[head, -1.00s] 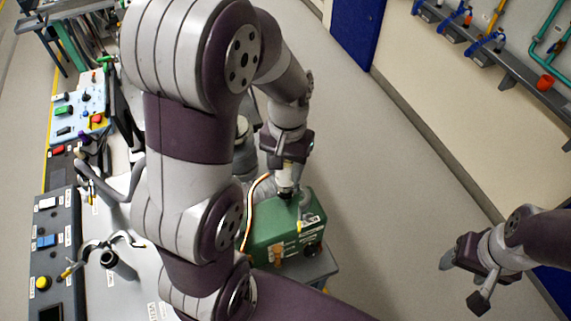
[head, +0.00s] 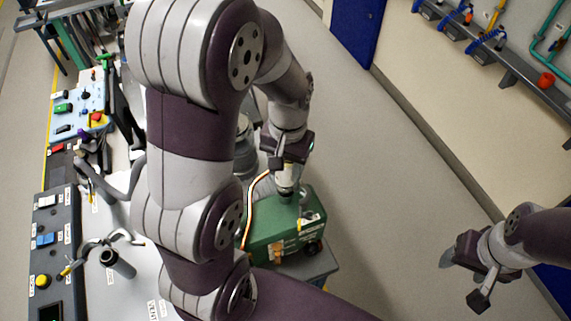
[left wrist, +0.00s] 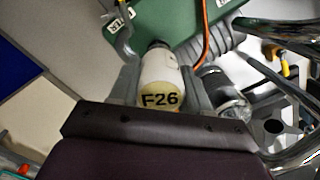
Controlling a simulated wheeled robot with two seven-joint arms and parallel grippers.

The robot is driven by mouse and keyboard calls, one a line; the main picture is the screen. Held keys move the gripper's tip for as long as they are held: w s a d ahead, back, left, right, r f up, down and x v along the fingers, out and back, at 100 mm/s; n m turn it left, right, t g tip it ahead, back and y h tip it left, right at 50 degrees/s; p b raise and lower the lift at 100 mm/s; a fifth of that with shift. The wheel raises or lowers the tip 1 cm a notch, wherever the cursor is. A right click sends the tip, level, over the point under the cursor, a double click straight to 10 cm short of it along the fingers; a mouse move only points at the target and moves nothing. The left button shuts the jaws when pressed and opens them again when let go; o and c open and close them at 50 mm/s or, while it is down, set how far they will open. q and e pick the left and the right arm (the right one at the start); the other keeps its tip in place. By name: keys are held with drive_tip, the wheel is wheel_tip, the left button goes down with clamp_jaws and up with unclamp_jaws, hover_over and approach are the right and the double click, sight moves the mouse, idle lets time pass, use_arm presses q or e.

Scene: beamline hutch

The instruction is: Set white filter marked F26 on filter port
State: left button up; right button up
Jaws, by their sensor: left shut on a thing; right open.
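The white filter marked F26 (left wrist: 160,82) is between the fingers of my left gripper (left wrist: 160,75), its label facing the wrist camera. My left gripper (head: 287,172) is shut on it, pointing down over the green box (head: 285,228) in the head view. The filter (head: 287,178) shows as a pale cylinder below the gripper. Its lower end meets or hovers just at the top of the green box (left wrist: 150,20), where the filter port is hidden behind it; I cannot tell if they touch. My right gripper (head: 462,268) is open and empty at the lower right, over the floor.
A bench with a control panel (head: 45,240) and a dark cylinder (head: 117,262) lies left of my arm. An orange hose (left wrist: 204,38) and a grey corrugated hose (left wrist: 220,65) run close to the filter. The floor to the right is clear.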

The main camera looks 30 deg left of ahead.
use_arm(q)
drive_tip(key=shift+f, duration=0.15)
drive_tip(key=o, duration=1.2)
drive_tip(key=shift+s, duration=0.1)
drive_tip(key=shift+o, duration=0.2)
drive_tip(key=r, duration=0.2)
drive_tip(key=r+b, duration=0.1)
drive_tip(key=shift+w+r, duration=0.35)
drive_tip(key=shift+w, duration=0.05)
wheel_tip(320, 180, up, 9)
drive_tip(key=p, duration=0.7)
drive_tip(key=shift+w, duration=0.2)
